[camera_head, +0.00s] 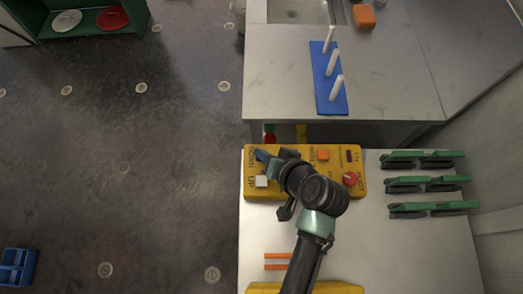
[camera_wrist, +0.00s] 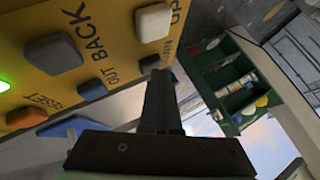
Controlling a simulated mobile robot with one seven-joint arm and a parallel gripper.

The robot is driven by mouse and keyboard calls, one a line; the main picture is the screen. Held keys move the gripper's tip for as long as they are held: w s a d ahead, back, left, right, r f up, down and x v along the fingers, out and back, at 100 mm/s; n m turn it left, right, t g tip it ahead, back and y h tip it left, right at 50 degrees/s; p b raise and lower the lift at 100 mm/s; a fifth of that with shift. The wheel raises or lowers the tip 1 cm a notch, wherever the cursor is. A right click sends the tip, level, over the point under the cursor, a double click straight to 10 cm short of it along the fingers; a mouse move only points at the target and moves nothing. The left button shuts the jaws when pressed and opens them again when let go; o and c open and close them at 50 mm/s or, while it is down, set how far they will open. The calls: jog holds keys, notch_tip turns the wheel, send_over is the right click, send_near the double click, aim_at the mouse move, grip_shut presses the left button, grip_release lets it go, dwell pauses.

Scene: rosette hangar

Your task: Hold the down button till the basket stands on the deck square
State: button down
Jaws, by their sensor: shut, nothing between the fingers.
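The yellow control box (camera_head: 297,191) lies on the near worktop, with DOWN and UP lettered along its left end. A white button (camera_head: 261,181) sits beside UP. My gripper (camera_head: 262,156) is over the box's upper left end, by the DOWN lettering, and hides part of it. In the wrist view my gripper (camera_wrist: 160,76) is shut and empty, its tip close to a dark button (camera_wrist: 150,63); I cannot tell whether they touch. The box (camera_wrist: 110,18) also shows there, with BACK, OUT and RESET lettering. I cannot make out the basket or the deck square in either view.
A red knob (camera_head: 350,178) and an orange button (camera_head: 322,155) are on the box. A green lamp (camera_wrist: 3,85) is lit. Brushes (camera_head: 406,184) lie on the right. A blue rack (camera_head: 325,92) with white pegs stands on the far counter. The floor on the left is mostly clear.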

jog(key=shift+r+p, duration=0.85)
jog(key=shift+r, duration=0.05)
notch_tip(320, 180, up, 5)
jog(key=p, duration=0.4)
jog(key=shift+p, duration=0.4)
